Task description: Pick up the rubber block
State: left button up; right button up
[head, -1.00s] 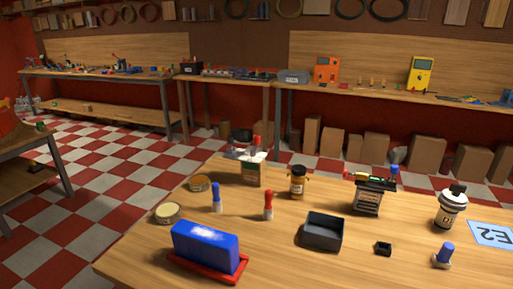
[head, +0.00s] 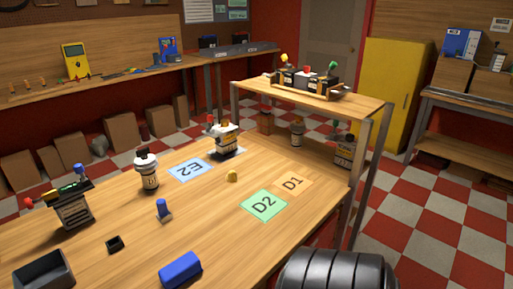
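A plain blue block (head: 180,269) lies on the wooden table near its front edge, at the bottom of the head view. It may be the rubber block; no label on it shows. A small yellow piece (head: 232,176) and a small black open-topped box (head: 115,243) are also on the table. Neither of my grippers is in view.
A blue-topped peg (head: 163,210), a white bottle (head: 147,171) and a dark tray (head: 43,271) stand on the table. Flat markers E2 (head: 189,169), D2 (head: 263,205) and D1 (head: 293,183) lie towards the right. A raised shelf (head: 345,105) stands at the right end.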

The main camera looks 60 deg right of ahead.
aim_at(177, 273)
jog(key=z, duration=1.35)
